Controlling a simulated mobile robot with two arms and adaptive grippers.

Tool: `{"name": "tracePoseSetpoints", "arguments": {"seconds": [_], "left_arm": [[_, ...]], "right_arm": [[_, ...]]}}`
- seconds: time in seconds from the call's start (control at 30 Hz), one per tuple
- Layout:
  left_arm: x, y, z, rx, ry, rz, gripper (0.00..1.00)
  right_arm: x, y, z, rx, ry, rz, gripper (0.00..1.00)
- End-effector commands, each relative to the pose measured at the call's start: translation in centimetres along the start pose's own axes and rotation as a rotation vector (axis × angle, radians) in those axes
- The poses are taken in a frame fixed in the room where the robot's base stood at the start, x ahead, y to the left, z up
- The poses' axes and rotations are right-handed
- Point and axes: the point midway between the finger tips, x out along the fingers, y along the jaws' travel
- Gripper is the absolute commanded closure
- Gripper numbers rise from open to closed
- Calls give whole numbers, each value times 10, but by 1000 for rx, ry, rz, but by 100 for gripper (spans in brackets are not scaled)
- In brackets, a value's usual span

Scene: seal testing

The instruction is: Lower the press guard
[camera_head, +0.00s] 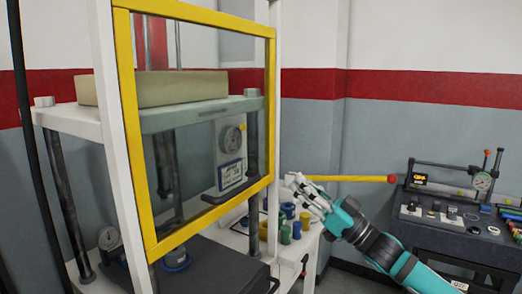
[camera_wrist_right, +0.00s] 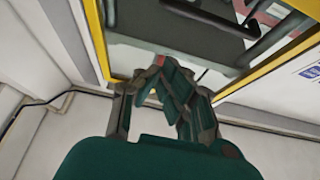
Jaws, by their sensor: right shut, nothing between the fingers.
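The press guard is a clear panel in a yellow frame (camera_head: 131,130). It stands upright before the press at the left of the head view, its lower edge above the press base. My right gripper (camera_head: 300,190) is shut and empty, just right of the guard's lower right corner. A yellow bar with a red end (camera_head: 350,179) reaches right from behind the fingertips; I cannot tell whether they touch it. In the right wrist view my fingers (camera_wrist_right: 168,92) show before the guard's yellow frame (camera_wrist_right: 97,40). My left gripper is not in view.
A tan block (camera_head: 150,88) lies on the press's upper plate. A dial gauge (camera_head: 231,139) shows behind the panel. Several blue, green and yellow cups (camera_head: 285,233) stand on the table below my gripper. A dark bench (camera_head: 470,245) with small parts stands at the right.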

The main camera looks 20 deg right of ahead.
Motion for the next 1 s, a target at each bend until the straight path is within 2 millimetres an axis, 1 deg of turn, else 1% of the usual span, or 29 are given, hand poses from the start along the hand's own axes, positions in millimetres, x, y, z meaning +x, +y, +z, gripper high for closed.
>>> {"name": "tracePoseSetpoints", "arguments": {"seconds": [0.07, 0.17, 0.27, 0.5, 0.57, 0.6, 0.63, 0.73, 0.9, 1.0], "left_arm": [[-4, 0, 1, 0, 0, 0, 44], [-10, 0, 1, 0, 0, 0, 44], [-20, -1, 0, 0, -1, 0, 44], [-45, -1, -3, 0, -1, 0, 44], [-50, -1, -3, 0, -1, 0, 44], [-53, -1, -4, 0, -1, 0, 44], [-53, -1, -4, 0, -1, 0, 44], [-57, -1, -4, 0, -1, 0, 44], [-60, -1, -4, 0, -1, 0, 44], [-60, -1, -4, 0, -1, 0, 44]], "right_arm": [[5, -1, -3, -7, -2, -8, 100], [17, -1, -5, -6, 2, -8, 100], [36, -2, -7, -6, 3, -8, 100], [89, -2, -7, -5, 3, -6, 100], [101, -2, -6, -5, 2, -6, 100], [105, -2, -3, -3, -1, -5, 100], [98, -1, 8, 0, -6, -3, 100], [92, -1, 21, -2, -5, -3, 100], [87, -1, 34, -5, -2, -4, 100], [86, -1, 37, -5, -1, -5, 100]]}}
